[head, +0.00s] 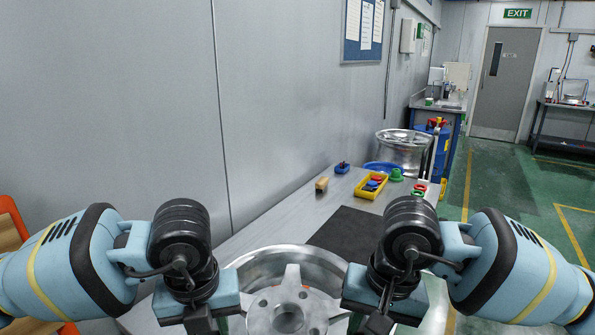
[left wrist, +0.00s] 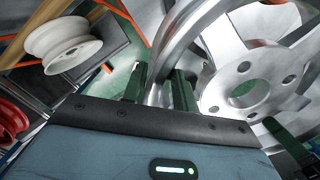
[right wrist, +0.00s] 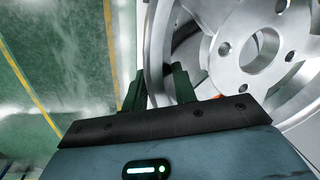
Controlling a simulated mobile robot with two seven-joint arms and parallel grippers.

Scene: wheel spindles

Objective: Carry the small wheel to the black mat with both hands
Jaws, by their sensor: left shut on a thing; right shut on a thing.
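The small wheel (head: 290,300) is silver with a wide rim and a spoked, bolt-holed hub, at the bottom middle of the head view. My left gripper (head: 205,324) is shut on the left side of its rim; the wheel also shows in the left wrist view (left wrist: 243,82). My right gripper (head: 376,322) is shut on the right side of its rim, as the right wrist view shows the rim between the fingers (right wrist: 158,88). The black mat (head: 347,232) lies flat on the table beyond the wheel, partly hidden by my right arm.
The grey table (head: 290,222) runs along the wall. A yellow tray (head: 371,186) of small coloured parts, a wooden block (head: 322,184), a blue part (head: 342,167) and green and red rings stand behind the mat. A larger silver wheel (head: 402,150) stands at the table's far end.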

